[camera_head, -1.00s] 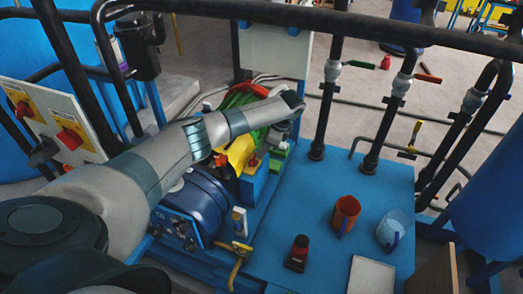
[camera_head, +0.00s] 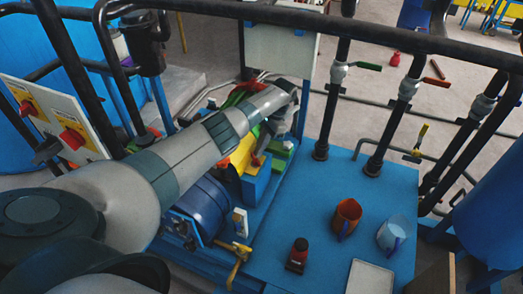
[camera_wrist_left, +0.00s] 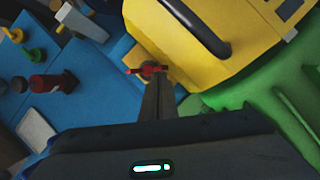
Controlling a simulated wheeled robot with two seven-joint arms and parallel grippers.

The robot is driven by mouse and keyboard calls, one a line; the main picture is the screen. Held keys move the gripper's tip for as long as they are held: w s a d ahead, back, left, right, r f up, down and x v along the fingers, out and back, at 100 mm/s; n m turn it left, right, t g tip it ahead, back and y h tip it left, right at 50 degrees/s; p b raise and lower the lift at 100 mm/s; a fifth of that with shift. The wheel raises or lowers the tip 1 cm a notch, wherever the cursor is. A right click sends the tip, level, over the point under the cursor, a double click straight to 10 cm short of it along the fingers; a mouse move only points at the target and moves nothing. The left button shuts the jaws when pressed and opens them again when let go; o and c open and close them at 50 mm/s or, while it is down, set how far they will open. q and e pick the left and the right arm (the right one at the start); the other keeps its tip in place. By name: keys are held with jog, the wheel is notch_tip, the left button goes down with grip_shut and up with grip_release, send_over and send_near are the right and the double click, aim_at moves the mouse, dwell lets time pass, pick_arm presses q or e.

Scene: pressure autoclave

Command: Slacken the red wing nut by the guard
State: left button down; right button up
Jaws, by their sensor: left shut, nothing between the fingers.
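The yellow guard (camera_wrist_left: 200,40) with a black handle fills the upper middle of the left wrist view. The red wing nut (camera_wrist_left: 147,70) sits on a yellow tab (camera_wrist_left: 150,58) at the guard's lower left edge. My left gripper (camera_wrist_left: 156,82) is shut and empty, its fingertips right at the wing nut in that view; I cannot tell whether they touch. In the head view the guard (camera_head: 243,154) lies partly hidden under my left arm, and my left gripper (camera_head: 266,146) points down beside it. My right gripper is not in view.
A green housing (camera_wrist_left: 260,100) adjoins the guard. Black pipes (camera_head: 328,115) rise behind.

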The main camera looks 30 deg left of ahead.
pick_arm(q)
jog(key=shift+a+f+n+h, duration=0.15)
jog(key=shift+a+n+h, duration=0.15)
jog(key=shift+n, duration=0.6)
jog(key=n+h, duration=0.1)
jog(key=n, duration=0.2)
jog(key=shift+s+a+g+b, duration=0.1)
jog(key=shift+a+g+b, duration=0.05)
jog(key=shift+g+b, duration=0.2)
jog(key=shift+s+a+n+h, duration=0.15)
jog(key=shift+n+h, duration=0.25)
jog(key=shift+n, duration=0.4)
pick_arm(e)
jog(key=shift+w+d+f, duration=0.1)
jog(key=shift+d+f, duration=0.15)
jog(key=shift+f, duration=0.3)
pick_arm(q)
jog(key=shift+a, duration=0.1)
jog(key=shift+r, duration=0.25)
